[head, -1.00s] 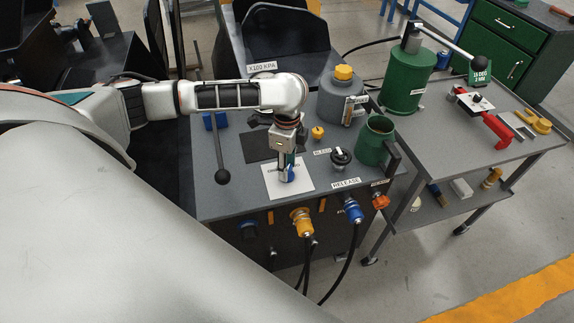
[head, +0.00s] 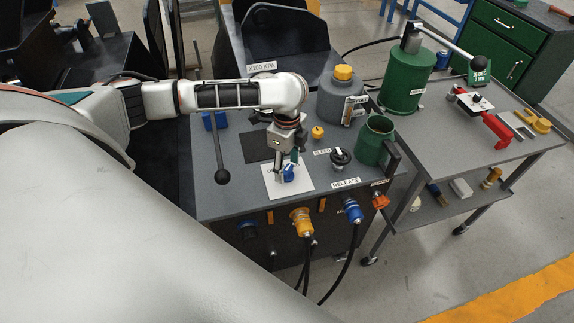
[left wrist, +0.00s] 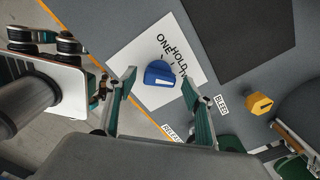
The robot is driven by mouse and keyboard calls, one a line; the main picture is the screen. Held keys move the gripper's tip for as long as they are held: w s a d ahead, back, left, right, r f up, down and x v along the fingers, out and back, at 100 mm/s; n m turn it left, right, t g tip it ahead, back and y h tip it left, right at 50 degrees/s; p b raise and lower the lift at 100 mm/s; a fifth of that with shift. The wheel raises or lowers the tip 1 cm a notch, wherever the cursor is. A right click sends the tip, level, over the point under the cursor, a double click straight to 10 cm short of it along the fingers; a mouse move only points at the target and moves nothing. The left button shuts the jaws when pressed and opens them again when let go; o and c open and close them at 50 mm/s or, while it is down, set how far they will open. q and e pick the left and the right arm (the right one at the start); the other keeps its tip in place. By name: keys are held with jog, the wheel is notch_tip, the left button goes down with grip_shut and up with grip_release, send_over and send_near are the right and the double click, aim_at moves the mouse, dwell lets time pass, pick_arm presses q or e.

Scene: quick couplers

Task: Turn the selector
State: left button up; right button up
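The selector is a blue knob (head: 289,174) on a white label plate (head: 304,186) on the grey console top. In the left wrist view the knob (left wrist: 160,74) lies between and beyond the fingertips, with printed words on the plate beside it. My left gripper (head: 286,167) points down over the knob. In the left wrist view the left gripper (left wrist: 158,82) is open, one finger on each side of the knob, with visible gaps. Whether the fingertips reach down to the knob's height is unclear.
On the console stand a black lever (head: 219,150), a yellow knob (head: 318,132), a black knob (head: 341,157) and a green mug (head: 375,140). Orange (head: 301,221) and blue (head: 352,209) hose couplers sit on its front. A grey side table stands to the right.

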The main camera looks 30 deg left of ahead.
aim_at(287, 169)
pick_arm(q)
jog(key=shift+r, duration=0.15)
notch_tip(287, 169, up, 12)
dwell(0.7)
jog(key=shift+s+d+f, duration=0.1)
jog(key=shift+f, duration=0.15)
